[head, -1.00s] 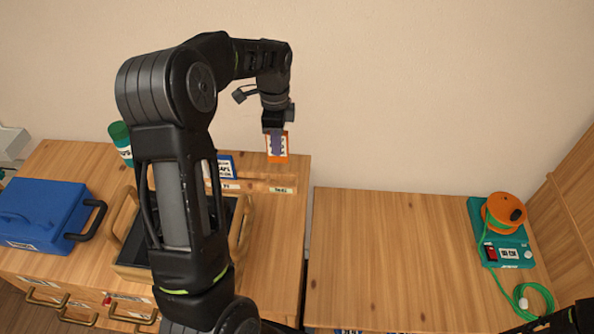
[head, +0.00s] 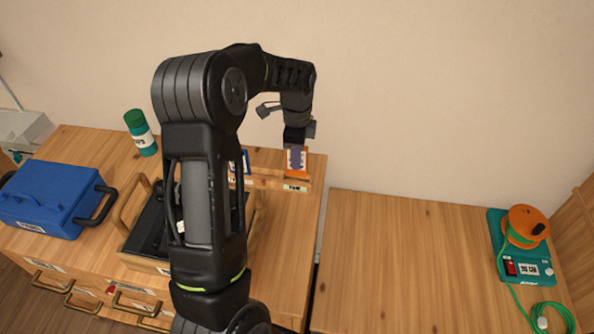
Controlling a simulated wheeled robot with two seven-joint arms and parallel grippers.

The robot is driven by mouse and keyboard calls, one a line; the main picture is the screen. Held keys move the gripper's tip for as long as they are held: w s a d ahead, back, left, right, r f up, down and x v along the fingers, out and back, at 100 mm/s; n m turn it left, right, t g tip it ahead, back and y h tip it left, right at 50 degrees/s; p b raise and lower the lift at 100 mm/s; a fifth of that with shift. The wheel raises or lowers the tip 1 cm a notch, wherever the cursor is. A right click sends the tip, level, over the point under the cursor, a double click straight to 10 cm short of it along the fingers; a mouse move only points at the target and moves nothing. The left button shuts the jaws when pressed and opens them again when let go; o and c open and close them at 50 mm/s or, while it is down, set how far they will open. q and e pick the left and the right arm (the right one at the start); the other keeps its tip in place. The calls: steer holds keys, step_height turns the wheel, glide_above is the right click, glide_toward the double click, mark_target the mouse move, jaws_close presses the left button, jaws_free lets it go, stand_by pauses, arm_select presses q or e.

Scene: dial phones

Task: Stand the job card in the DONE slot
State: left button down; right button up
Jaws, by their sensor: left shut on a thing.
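The job card (head: 304,161), orange-edged with a white face, is upright at the right end of the wooden slot rack (head: 268,182). My left gripper (head: 296,153) is shut on it from above and covers part of its face. The card's lower edge meets the rack just above the rightmost label (head: 295,188), whose print is too small to read surely. I cannot tell how deep it sits in the slot. A blue-edged card (head: 246,162) stands further left in the rack, partly hidden by my arm. My right gripper is out of view.
A wooden tray with handles (head: 133,200) stands in front of the rack, partly behind my left arm. A blue case (head: 55,195) and a green-capped bottle (head: 140,132) are to the left. The right table (head: 410,260) is mostly clear, with an orange cable reel (head: 526,224) at its right.

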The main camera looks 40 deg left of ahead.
mark_target(297, 174)
arm_select(q)
steer(key=shift+r, duration=0.1)
steer(key=shift+f+b, duration=1.3)
steer(key=shift+f, duration=0.55)
steer(key=shift+f, duration=0.25)
steer(key=c, duration=1.4)
jaws_free()
steer(key=shift+r, duration=0.1)
steer(key=shift+o, duration=0.2)
step_height(297, 174, up, 12)
steer(key=p, duration=0.8)
steer(key=shift+r, duration=0.2)
steer(key=shift+f, duration=0.1)
